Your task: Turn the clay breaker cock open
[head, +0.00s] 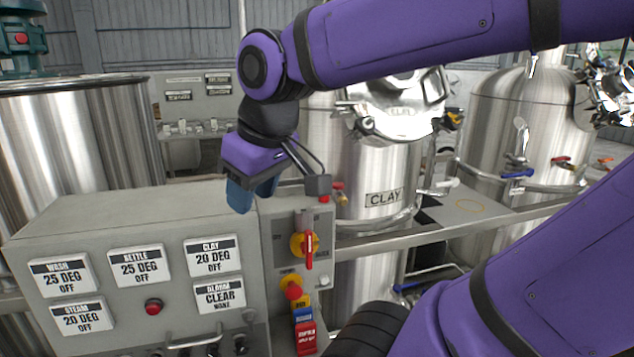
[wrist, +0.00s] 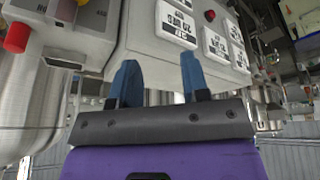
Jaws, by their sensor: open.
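The steel tank labelled CLAY (head: 384,197) stands right of my gripper in the head view. A small cock with a yellow handle (head: 453,119) sits at its upper right. A small red-and-yellow fitting (head: 339,192) sits low on its left side. I cannot tell which of these is the clay breaker cock. My gripper (head: 240,195) points down above the grey control box, left of the tank and apart from both fittings. In the wrist view my gripper (wrist: 158,75) shows two blue fingers spread apart with nothing between them.
The control box (head: 130,215) carries several labelled displays. Beside it a panel holds a red-handled rotary switch (head: 308,249) and a red button (head: 291,287). A steel rail (head: 480,221) runs before the tanks. Another tank (head: 500,110) at right has blue-handled (head: 516,173) and red-handled valves.

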